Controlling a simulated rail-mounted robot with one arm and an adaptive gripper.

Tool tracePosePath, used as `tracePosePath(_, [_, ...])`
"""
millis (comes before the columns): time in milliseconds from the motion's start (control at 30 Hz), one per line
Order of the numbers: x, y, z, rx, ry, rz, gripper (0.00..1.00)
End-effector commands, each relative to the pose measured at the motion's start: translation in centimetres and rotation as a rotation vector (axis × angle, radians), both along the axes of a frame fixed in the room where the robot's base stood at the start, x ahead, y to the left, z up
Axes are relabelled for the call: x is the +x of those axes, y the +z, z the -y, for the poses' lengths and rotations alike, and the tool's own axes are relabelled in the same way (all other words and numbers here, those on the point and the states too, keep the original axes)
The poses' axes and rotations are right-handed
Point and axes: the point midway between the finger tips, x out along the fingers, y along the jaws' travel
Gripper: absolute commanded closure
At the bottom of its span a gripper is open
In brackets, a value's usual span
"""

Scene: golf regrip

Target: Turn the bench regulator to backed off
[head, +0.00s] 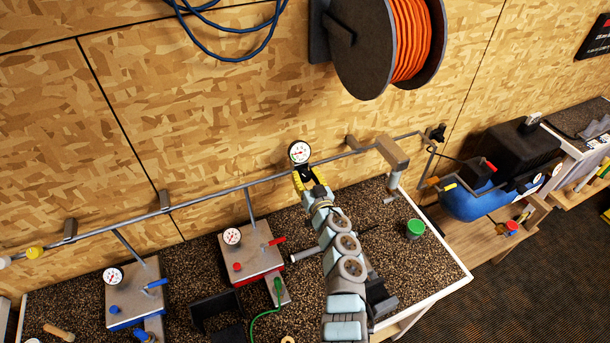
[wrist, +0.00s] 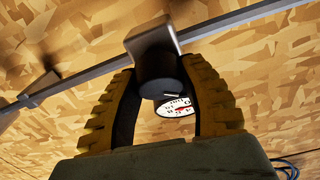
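The bench regulator is on the pipe along the back wall. Its round white gauge (head: 299,152) shows in the head view just beyond my gripper (head: 308,178). In the wrist view, the regulator's dark round knob (wrist: 160,84) is between the two yellow ribbed fingers of my gripper (wrist: 160,75). Both fingertips look to be against the knob's sides. The gauge (wrist: 176,106) shows partly below the knob, with red marks on its face. A grey block (wrist: 152,42) is above the knob. In the head view my gripper hides the knob, and its setting cannot be read.
The grey pipe (head: 215,195) runs along the wall. A red-based unit (head: 250,259) and a blue-based unit (head: 133,300) with gauges stand on the bench to the left. A green-topped can (head: 414,229) is at right. An orange hose reel (head: 385,45) hangs above.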

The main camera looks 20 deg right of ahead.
Motion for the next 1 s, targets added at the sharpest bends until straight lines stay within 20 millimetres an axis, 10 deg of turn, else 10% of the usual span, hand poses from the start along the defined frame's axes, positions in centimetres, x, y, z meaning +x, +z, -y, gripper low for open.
tracePosePath(1000, [-0.1,-0.51,-0.05,-0.355,0.175,0.003,0.94])
